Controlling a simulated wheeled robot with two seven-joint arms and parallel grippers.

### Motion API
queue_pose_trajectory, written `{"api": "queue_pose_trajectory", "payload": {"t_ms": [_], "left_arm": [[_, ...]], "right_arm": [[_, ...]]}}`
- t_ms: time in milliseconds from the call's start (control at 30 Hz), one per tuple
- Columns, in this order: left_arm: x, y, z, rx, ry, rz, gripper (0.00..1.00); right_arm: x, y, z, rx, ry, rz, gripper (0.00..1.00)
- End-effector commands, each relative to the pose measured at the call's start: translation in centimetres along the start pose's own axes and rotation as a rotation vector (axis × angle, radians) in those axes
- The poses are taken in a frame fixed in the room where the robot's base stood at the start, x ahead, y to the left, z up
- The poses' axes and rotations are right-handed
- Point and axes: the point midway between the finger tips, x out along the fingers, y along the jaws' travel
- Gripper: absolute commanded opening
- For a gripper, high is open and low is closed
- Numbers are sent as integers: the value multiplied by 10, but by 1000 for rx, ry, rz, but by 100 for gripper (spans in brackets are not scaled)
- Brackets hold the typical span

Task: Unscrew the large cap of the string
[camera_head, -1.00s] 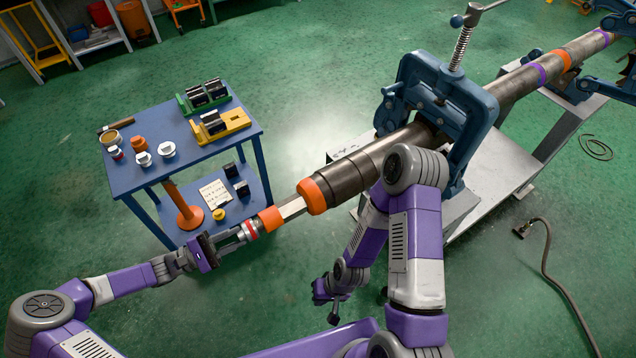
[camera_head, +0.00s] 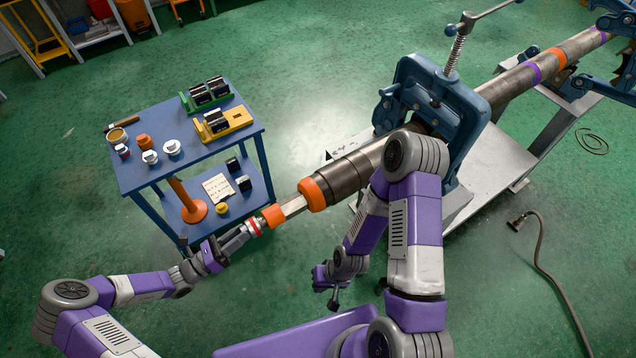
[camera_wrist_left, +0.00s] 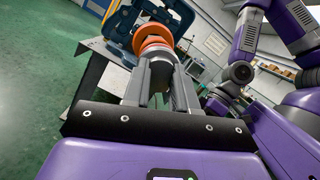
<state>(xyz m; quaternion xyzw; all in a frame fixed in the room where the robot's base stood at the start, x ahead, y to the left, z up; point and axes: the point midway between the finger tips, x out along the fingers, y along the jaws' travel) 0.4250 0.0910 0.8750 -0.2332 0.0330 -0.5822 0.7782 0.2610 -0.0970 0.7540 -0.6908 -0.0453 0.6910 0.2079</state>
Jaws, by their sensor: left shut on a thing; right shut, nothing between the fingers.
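The grey pipe string (camera_head: 352,172) lies in a blue vise, with a large orange cap (camera_head: 312,193) around its near end. A silver bar (camera_head: 292,206) runs from this cap to a smaller orange piece (camera_head: 272,214) with a red and white ring (camera_head: 254,226) behind it. My left gripper (camera_head: 240,236) is shut on this ringed piece, in line with the pipe. In the left wrist view, its fingers (camera_wrist_left: 162,74) point at orange discs (camera_wrist_left: 154,42); the contact is partly hidden. My right gripper (camera_head: 333,300) is shut and empty, hanging below the pipe.
The blue vise (camera_head: 432,105) stands on a grey bench (camera_head: 475,190). A blue cart (camera_head: 190,160) with small fittings and holders stands left of the pipe end. A hose (camera_head: 548,270) lies on the floor at right.

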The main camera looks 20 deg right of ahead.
Motion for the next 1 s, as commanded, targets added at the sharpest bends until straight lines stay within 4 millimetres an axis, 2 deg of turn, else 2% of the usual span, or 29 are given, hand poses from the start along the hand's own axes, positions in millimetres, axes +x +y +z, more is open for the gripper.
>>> {"api": "queue_pose_trajectory", "payload": {"t_ms": [200,633,800,1000], "left_arm": [[2,-3,4,-341,-13,77,0],[1,-2,4,-1023,-43,235,0],[0,-1,2,-1168,-50,268,0],[0,0,1,-1184,-52,272,0]], "right_arm": [[-23,-8,1,0,0,0,0],[-54,-20,2,0,0,0,0],[-58,-22,2,0,0,0,0],[-57,-21,2,0,0,0,0]]}}
